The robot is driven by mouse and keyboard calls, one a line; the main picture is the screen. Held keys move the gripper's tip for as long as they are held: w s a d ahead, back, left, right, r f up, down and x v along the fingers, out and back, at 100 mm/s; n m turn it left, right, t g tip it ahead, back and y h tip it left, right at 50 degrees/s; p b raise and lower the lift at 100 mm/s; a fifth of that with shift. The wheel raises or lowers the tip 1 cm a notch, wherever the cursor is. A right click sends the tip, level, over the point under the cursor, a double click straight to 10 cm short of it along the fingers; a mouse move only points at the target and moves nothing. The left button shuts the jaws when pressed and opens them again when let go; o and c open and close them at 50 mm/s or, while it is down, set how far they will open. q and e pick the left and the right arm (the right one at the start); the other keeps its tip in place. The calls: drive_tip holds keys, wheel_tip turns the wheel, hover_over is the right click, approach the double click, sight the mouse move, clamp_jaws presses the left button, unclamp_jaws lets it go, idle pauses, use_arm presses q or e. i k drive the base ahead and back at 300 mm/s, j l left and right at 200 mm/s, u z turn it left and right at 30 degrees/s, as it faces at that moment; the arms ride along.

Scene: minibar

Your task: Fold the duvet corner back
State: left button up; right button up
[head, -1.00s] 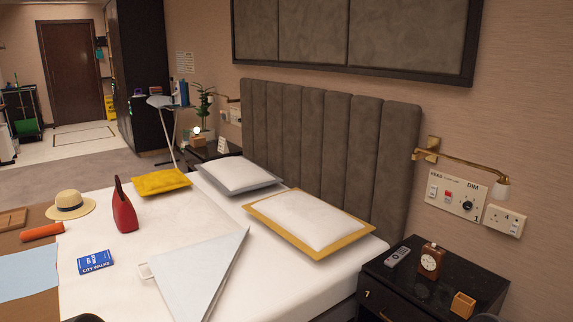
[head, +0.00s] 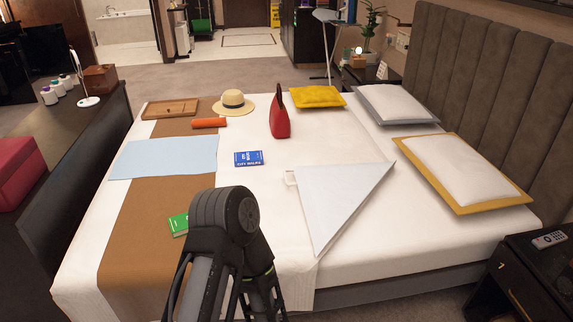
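The white duvet (head: 245,215) covers the bed in the head view. A pale blue-grey triangular flap (head: 345,197) lies flat on it at the near right side, its long tip pointing toward the near edge of the bed. A small white loop-like piece (head: 290,178) shows at the flap's left corner. One of my dark arms rises from the bottom middle, its rounded joint in front of the brown runner. No gripper fingertips can be made out, so both grippers are out of view.
On the bed are a red bag (head: 280,118), straw hat (head: 233,103), blue book (head: 248,158), green book (head: 179,224), orange roll (head: 209,123), wooden tray (head: 170,109), pale blue cloth (head: 165,157) and yellow-edged pillow (head: 455,168). A dark nightstand (head: 530,270) stands right.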

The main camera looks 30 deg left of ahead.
sight(331, 195)
drive_tip(key=i+j+u, duration=0.15)
drive_tip(key=i+j, duration=0.15)
drive_tip(key=j, duration=0.25)
drive_tip(key=i+j+u, duration=0.15)
drive_tip(key=i+j, duration=0.2)
drive_tip(key=j, duration=0.15)
